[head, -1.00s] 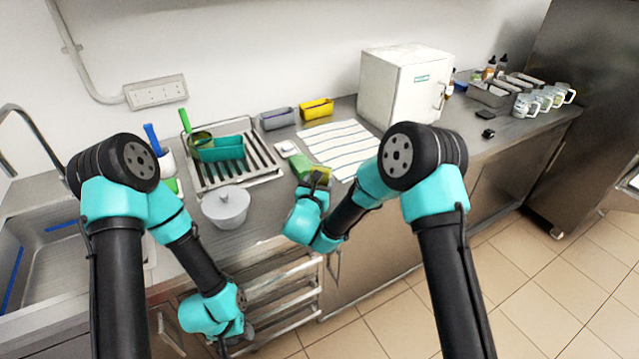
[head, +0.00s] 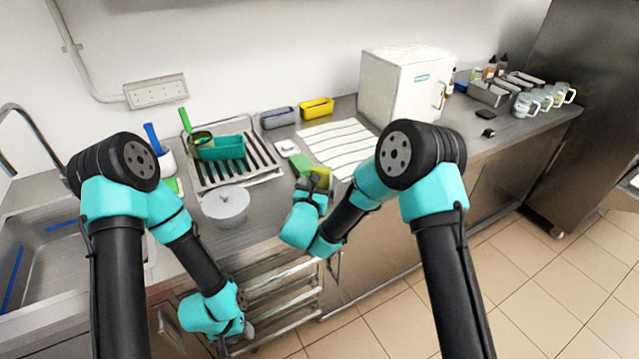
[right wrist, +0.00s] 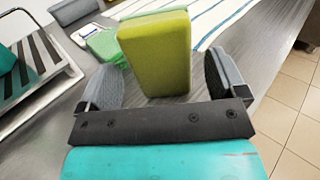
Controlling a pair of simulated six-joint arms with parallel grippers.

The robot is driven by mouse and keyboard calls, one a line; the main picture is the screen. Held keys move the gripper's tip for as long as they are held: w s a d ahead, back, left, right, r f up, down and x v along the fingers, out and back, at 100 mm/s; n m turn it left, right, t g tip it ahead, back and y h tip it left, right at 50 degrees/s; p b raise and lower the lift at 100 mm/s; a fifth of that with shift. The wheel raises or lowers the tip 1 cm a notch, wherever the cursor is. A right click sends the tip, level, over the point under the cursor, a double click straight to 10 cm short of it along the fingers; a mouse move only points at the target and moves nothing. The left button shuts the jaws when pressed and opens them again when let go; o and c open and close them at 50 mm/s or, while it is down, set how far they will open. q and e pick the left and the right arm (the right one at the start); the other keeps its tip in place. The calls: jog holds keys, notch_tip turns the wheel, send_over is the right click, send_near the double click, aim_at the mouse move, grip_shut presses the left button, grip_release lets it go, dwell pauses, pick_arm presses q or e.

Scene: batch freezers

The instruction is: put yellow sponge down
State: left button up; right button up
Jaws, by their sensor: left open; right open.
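The yellow sponge (head: 326,178) is at the counter's front part, partly hidden by my right gripper (head: 314,182) in the head view. In the right wrist view the sponge (right wrist: 156,52) appears to stand on end on the steel counter. It is between the two spread fingers of my right gripper (right wrist: 160,86), with a gap showing on each side near its base. My right gripper is open. My left gripper (head: 247,330) hangs low in front of the rack under the counter, away from the sponge; its fingers are small and partly hidden.
A striped cloth (head: 340,145) lies behind to the right.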

jog(key=v, duration=1)
jog(key=shift+s, duration=0.2)
